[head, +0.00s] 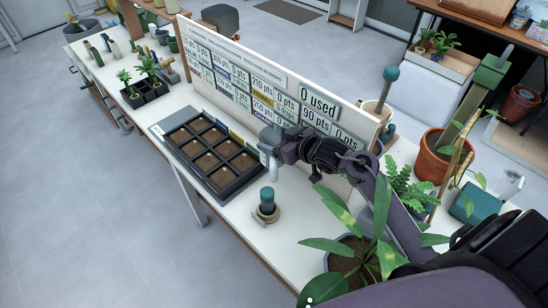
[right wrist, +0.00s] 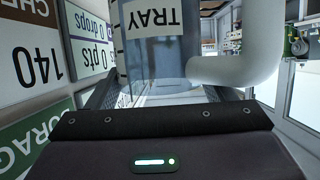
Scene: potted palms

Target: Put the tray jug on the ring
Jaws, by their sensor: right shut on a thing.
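My right gripper (head: 276,143) is shut on the tray jug and holds it above the table, by the right edge of the black seed tray. In the right wrist view the jug (right wrist: 150,62) has a bluish see-through body, a "TRAY" label upside down in the picture, and a thick white curved tube at its right. In the head view a pale part of the jug (head: 273,168) hangs below the gripper, and the rest is mostly hidden. A beige ring (head: 267,214) lies on the table nearer me, with a teal-topped bottle-like thing (head: 267,194) standing in it. My left gripper is out of view.
The black seed tray (head: 232,190) has several soil-filled cells. A score board (head: 262,88) stands behind it. A large potted plant (head: 350,240) is close to the ring's right. More pots stand at right, and seedlings (head: 148,78) at the far left.

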